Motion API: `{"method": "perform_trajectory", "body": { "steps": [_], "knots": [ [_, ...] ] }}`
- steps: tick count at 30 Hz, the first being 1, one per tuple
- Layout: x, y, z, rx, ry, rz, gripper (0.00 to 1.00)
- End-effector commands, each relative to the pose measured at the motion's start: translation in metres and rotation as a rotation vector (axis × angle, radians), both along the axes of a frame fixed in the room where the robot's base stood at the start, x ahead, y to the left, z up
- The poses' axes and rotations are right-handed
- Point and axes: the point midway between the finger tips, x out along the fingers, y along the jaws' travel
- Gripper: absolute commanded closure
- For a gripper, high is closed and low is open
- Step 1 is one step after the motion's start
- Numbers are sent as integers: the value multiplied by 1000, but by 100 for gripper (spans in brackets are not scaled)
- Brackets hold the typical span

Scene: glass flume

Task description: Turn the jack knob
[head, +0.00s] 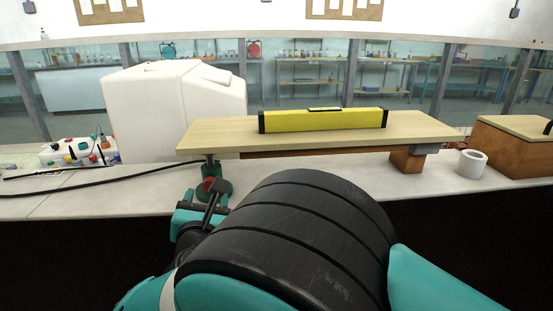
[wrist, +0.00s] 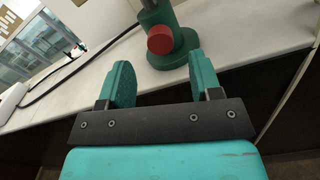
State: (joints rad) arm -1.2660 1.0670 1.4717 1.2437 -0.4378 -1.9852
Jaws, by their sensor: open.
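The jack (wrist: 178,45) is a green stand with a round red knob (wrist: 160,40) on its near side. In the wrist view the knob is just beyond my fingertips, roughly centred between them. My gripper (wrist: 161,68) is open, its two teal fingers apart and empty, not touching the knob. In the head view the red knob (head: 209,183) shows under the left end of a wooden board (head: 290,138), partly hidden by my arm. A yellow spirit level (head: 325,120) lies on the board; its bubble is too small to read.
A wooden block (head: 406,160) supports the board's right end, with a white ring-shaped cup (head: 471,163) beside it. A white tank (head: 165,105) stands behind left. A black cable (head: 100,184) runs across the bench (head: 60,204) towards the jack. The bench front is clear.

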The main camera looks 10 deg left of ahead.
Motion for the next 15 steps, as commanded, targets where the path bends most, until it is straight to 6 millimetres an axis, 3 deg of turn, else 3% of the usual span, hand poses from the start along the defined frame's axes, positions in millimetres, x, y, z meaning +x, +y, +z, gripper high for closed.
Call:
{"method": "perform_trajectory", "body": {
  "steps": [6, 15],
  "knots": [
    [37, 9, 1, 1, 1, -2, 42],
    [53, 13, 0, -1, 1, 0, 42]
  ]
}}
